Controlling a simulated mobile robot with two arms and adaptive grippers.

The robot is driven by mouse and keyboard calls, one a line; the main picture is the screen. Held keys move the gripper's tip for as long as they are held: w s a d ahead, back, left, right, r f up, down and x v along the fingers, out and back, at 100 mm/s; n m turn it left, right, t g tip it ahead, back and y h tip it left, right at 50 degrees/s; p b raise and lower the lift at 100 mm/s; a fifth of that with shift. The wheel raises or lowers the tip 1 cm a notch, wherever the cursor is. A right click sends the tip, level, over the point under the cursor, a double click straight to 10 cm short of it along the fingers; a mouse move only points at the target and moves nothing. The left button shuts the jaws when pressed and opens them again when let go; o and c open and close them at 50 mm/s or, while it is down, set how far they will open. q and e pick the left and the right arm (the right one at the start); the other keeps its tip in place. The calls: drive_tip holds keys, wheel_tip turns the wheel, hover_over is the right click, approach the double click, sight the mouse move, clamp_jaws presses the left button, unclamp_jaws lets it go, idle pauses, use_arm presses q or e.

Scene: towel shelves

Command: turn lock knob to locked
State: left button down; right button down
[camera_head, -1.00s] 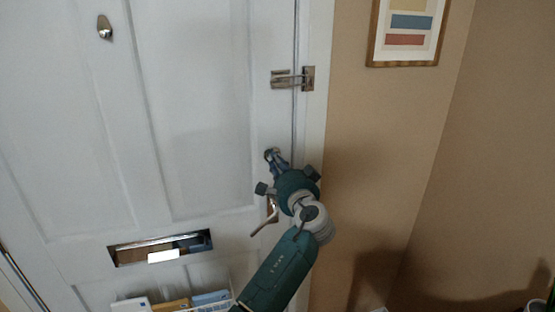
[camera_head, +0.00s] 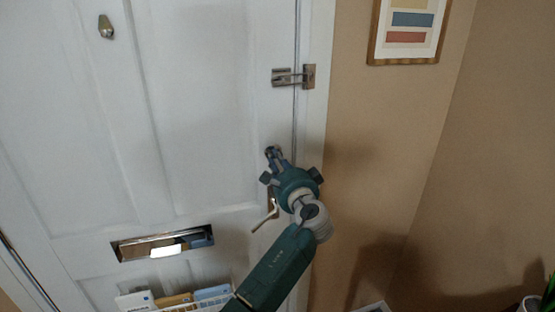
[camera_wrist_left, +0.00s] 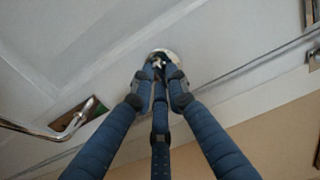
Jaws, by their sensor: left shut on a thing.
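The lock knob is a small round metal piece on the white door (camera_head: 205,130), near its right edge and above the lever handle (camera_head: 266,214). My left gripper (camera_head: 272,153) reaches up to it from below. In the left wrist view, the blue fingers of the gripper (camera_wrist_left: 158,68) close together on the lock knob (camera_wrist_left: 165,53). The fingers hide most of the knob, so I cannot tell its turned position. My right gripper is not in view.
A metal swing latch (camera_head: 293,77) sits higher on the door edge. A mail slot (camera_head: 163,244) and a holder with papers (camera_head: 175,298) are lower left. A framed picture (camera_head: 408,30) hangs on the beige wall at right.

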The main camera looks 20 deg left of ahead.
use_arm(q)
drive_tip(key=c, duration=1.7)
unclamp_jaws()
drive_tip(key=shift+a, duration=0.1)
drive_tip(key=v, duration=1.2)
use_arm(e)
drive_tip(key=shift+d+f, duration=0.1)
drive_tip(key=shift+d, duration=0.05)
